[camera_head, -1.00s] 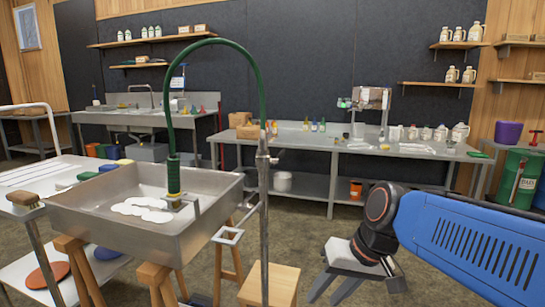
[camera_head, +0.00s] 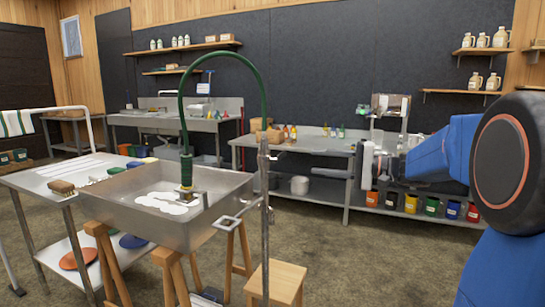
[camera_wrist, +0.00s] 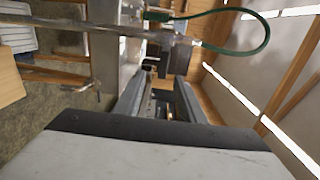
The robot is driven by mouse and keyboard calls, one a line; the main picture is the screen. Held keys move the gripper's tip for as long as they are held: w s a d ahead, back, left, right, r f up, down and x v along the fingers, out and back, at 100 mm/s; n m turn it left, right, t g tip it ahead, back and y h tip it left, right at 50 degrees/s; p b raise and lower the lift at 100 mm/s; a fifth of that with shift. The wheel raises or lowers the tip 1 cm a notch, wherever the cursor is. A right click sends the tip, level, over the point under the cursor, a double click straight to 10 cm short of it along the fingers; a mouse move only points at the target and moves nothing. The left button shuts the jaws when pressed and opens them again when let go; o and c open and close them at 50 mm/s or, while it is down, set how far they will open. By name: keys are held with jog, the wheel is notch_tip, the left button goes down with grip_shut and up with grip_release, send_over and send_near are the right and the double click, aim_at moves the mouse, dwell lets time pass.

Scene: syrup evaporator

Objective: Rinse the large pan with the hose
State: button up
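The large pan (camera_head: 118,205) is a shallow grey steel basin on wooden trestles at left centre in the head view. White foam patches (camera_head: 166,203) lie on its floor. The green hose (camera_head: 262,95) arches over the pan from a steel stand pipe (camera_head: 264,210); its nozzle end (camera_head: 186,170) hangs down over the foam. My gripper (camera_head: 368,165) is raised right of the stand pipe, apart from hose and pan. In the wrist view my gripper (camera_wrist: 160,95) shows two spread fingers with nothing clearly between them. The hose loop (camera_wrist: 240,52) shows there beyond it.
A wooden stool (camera_head: 280,282) stands low beside the stand pipe. A steel side table (camera_head: 55,178) with brushes is left of the pan. A long bench (camera_head: 300,145) with bottles and several coloured cans runs along the back wall. Floor between pan and bench is clear.

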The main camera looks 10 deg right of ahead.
aim_at(280, 157)
jog(key=w+x, duration=0.1)
jog(key=x, duration=1.6)
jog(key=shift+d+r+t, duration=0.3)
jog(key=shift+d+r, duration=0.05)
jog(key=shift+r, duration=0.3)
grip_shut()
